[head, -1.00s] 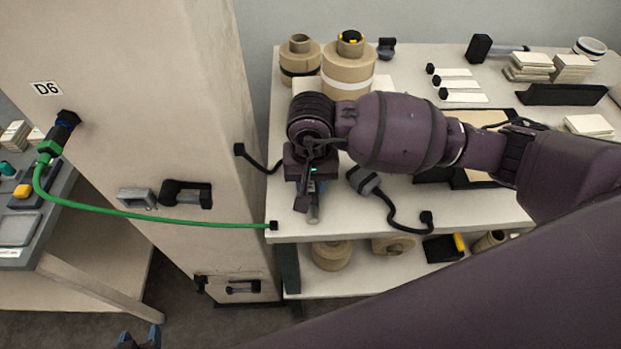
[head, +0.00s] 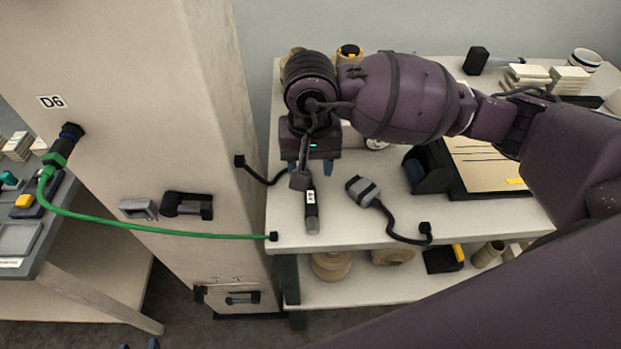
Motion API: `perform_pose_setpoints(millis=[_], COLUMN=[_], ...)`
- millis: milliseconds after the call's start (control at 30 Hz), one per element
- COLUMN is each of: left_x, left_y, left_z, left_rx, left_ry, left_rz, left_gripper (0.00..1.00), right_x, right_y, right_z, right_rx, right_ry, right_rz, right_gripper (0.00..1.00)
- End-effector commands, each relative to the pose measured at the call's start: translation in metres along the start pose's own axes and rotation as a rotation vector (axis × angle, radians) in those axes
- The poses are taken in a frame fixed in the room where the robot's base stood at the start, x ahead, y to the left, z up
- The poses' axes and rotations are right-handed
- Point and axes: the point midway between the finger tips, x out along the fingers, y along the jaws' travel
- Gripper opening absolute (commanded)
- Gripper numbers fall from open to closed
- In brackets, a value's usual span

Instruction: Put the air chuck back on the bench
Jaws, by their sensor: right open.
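The air chuck, which I take to be the short dark tube with a white label and a grey end (head: 312,212), lies on the white bench (head: 290,232) near its front left corner. My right gripper (head: 313,172) is just above and behind it, fingers pointing down and apart. The chuck's far end is close to the fingers; I cannot tell whether they touch it. Only small blue tips of what looks like my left gripper (head: 140,345) show at the bottom edge, and its opening cannot be judged.
A grey and black connector (head: 363,190) with a black cable lies right of the chuck. A green hose (head: 150,229) runs from the D6 column (head: 100,150) to the bench edge. A black holder (head: 428,170) and a board (head: 490,165) stand further right.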

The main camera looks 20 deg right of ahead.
Motion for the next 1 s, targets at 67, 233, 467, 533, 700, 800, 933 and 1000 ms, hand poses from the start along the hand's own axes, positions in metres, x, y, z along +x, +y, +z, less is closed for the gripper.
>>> perform_pose_setpoints(millis=[67,233,467,533,700,800,933,1000], left_x=[0.0,0.001,0.002,0.003,0.004,0.004,0.004,0.004], left_y=[0.0,0.0,0.0,0.0,0.001,0.001,0.001,0.001], left_z=[-0.001,-0.004,-0.009,-0.009,-0.011,-0.011,-0.011,-0.011], left_rx=[0.0,0.001,0.002,0.002,0.002,0.002,0.002,0.003], left_ry=[0.001,0.007,0.016,0.017,0.02,0.02,0.02,0.021], left_rz=[0.0,0.001,0.002,0.002,0.002,0.002,0.002,0.003], left_gripper=[0.5,0.5,0.5,0.5,0.5,0.5,0.5,0.5], right_x=[-0.013,-0.029,-0.035,-0.035,-0.035,-0.035,-0.035,-0.035], right_y=[0.0,0.0,0.0,0.0,0.0,0.0,0.0,0.0], right_z=[-0.001,0.0,0.0,0.0,0.0,0.0,0.0,0.0], right_rx=[0.0,0.0,0.001,0.001,0.0,0.0,0.0,0.0], right_ry=[0.003,0.001,-0.001,-0.001,-0.001,-0.001,-0.001,-0.001], right_rz=[0.001,0.0,0.001,0.001,0.001,0.001,0.001,0.001], right_gripper=[0.51,0.51,0.51,0.51,0.51,0.51,0.51,0.51])
